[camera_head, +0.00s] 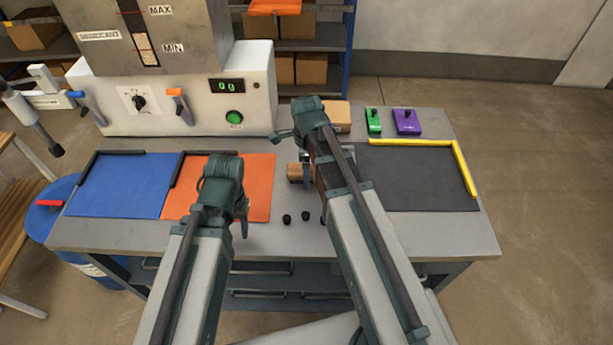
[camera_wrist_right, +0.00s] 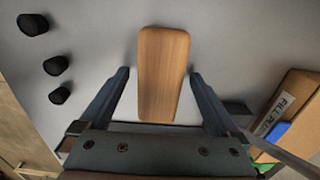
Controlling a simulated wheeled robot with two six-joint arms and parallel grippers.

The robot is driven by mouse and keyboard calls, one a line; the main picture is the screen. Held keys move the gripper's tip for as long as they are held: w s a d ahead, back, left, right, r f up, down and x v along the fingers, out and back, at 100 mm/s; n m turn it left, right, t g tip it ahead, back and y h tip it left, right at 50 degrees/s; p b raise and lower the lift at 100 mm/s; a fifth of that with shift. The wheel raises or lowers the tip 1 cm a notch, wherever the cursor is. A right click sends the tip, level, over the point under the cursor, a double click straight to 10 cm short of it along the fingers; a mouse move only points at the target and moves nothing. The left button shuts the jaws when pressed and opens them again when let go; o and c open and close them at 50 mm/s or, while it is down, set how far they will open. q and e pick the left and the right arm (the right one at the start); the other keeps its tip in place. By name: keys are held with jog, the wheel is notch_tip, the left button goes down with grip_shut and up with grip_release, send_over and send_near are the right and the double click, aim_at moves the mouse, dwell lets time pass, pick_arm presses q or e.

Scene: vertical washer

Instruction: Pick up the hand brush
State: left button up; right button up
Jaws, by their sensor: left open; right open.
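The hand brush shows as a plain wooden block (camera_head: 295,172) on the grey table, right of the orange mat, partly hidden by my right arm. In the right wrist view its light-brown wooden top (camera_wrist_right: 163,70) lies between the two fingers of my right gripper (camera_wrist_right: 159,76), with a gap on each side. No bristles are visible. My right gripper (camera_head: 305,160) points down at the brush and is open and empty. My left gripper (camera_head: 241,218) is open over the orange mat's right edge, mostly hidden behind its own wrist.
Several black knobs (camera_head: 287,219) stand in front of the brush. A cardboard box (camera_head: 339,117), a green brush-like item (camera_head: 373,124) and a purple one (camera_head: 406,125) stand at the back. Blue (camera_head: 118,188), orange (camera_head: 256,190) and dark (camera_head: 420,180) mats flank the middle. The washer (camera_head: 190,110) stands behind.

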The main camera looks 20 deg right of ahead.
jog(key=c, duration=1.5)
pick_arm(q)
jog(key=shift+r, duration=0.1)
pick_arm(e)
jog(key=shift+r, duration=0.15)
